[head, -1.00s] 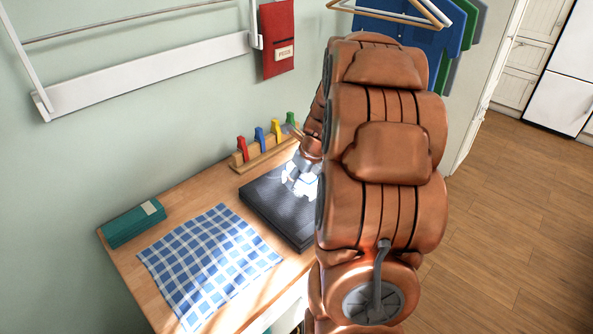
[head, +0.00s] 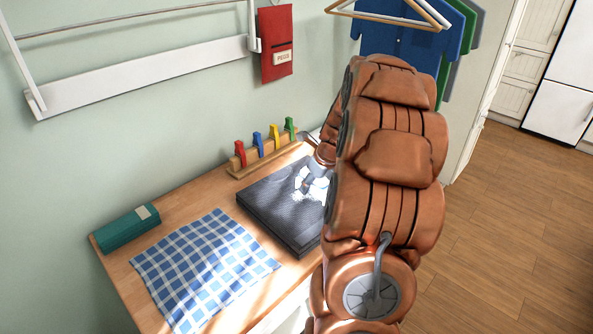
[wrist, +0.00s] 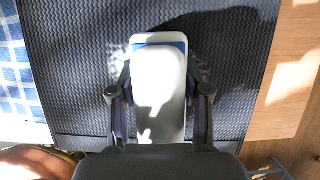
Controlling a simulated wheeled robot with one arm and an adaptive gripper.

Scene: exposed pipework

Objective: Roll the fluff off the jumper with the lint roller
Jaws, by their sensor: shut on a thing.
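The dark grey knitted jumper (head: 268,212) lies folded flat on the wooden worktop. In the wrist view its ribbed surface (wrist: 70,90) fills most of the picture. My gripper (wrist: 160,92) is shut on the lint roller (wrist: 160,85), a white thing with a blue band at its far end. The roller is over the jumper; whether it touches cannot be told. Pale specks of fluff (wrist: 200,68) show beside the roller. In the head view my gripper (head: 308,186) is over the jumper's right part, among bright patches, partly hidden by my arm.
A blue checked cloth (head: 205,268) lies left of the jumper, with a teal box (head: 127,230) beyond it. A wooden rack with coloured pegs (head: 262,152) stands behind. A red peg bag (head: 276,45) and hanging clothes (head: 405,40) are above. The worktop's right edge is close to the jumper.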

